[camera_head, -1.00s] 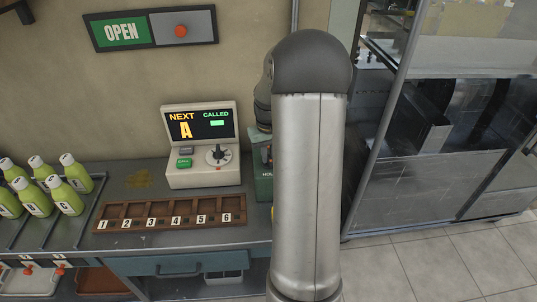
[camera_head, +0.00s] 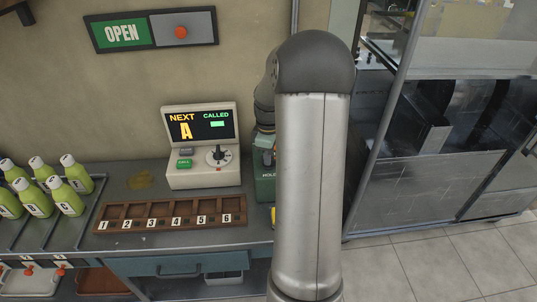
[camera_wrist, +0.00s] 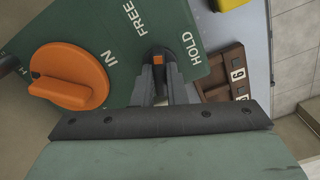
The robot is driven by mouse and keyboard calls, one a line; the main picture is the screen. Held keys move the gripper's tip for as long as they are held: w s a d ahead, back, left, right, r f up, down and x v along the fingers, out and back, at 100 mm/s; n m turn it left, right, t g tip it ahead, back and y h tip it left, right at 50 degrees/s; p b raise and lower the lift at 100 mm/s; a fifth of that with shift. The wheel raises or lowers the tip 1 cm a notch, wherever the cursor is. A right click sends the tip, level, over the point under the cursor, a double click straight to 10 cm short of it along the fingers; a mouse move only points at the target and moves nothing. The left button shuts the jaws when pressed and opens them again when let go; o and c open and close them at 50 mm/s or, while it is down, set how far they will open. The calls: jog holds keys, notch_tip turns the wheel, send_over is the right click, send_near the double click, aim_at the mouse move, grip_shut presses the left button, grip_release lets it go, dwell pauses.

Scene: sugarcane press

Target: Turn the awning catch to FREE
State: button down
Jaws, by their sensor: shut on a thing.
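The green catch box (camera_wrist: 112,25) fills the upper left of the wrist view, lettered IN, FREE and HOLD. A black catch lever (camera_wrist: 157,54) with a small orange mark stands on it, below FREE and left of HOLD in the picture. I cannot tell which word it points to. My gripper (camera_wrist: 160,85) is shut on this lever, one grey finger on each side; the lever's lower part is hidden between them. A round orange knob (camera_wrist: 72,78) is beside IN. In the head view the box (camera_head: 265,188) is mostly behind my arm.
A call console (camera_head: 202,150) and a numbered wooden rack (camera_head: 165,213) stand left of the box on the counter. Green bottles (camera_head: 45,185) are farther left. An OPEN sign (camera_head: 122,33) hangs above. A glass-fronted metal cabinet (camera_head: 445,170) is at right.

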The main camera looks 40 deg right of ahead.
jog(key=n, duration=0.4)
jog(key=shift+p, duration=0.35)
dwell(0.4)
jog(key=c, duration=1.5)
grip_release()
jog(key=shift+o, duration=0.2)
jog(key=shift+r, duration=0.1)
notch_tip(320, 180, up, 17)
jog(key=b, duration=0.1)
jog(key=shift+r, duration=0.15)
